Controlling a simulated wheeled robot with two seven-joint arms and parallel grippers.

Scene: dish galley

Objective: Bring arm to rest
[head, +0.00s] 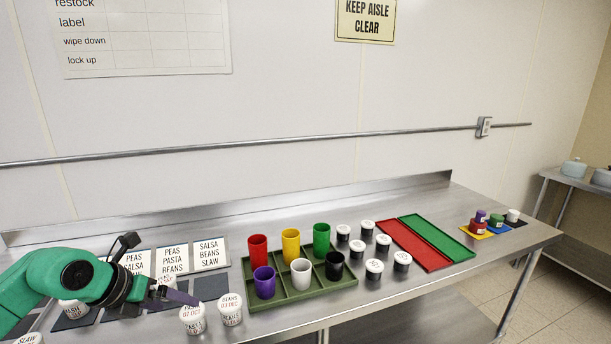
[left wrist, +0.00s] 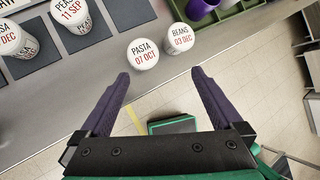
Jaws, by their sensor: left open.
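My left arm (head: 52,276), green with a black wrist, reaches in from the left over the table's front part. Its gripper (head: 180,297) has purple fingers and sits low beside two white lidded jars. In the left wrist view the gripper (left wrist: 160,76) is open with nothing between its fingers. The pasta jar (left wrist: 143,54) and beans jar (left wrist: 180,38) stand just beyond the fingertips. In the head view they are the pasta jar (head: 193,320) and beans jar (head: 231,310). My right gripper is not in view.
A green compartment tray (head: 314,293) holds several coloured cups. Several white jars (head: 374,269) stand right of it, then a red tray (head: 412,243) and a green tray (head: 438,238). Label cards (head: 210,254) and dark squares (head: 211,287) lie at left. The steel table (head: 480,270) is bare front right.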

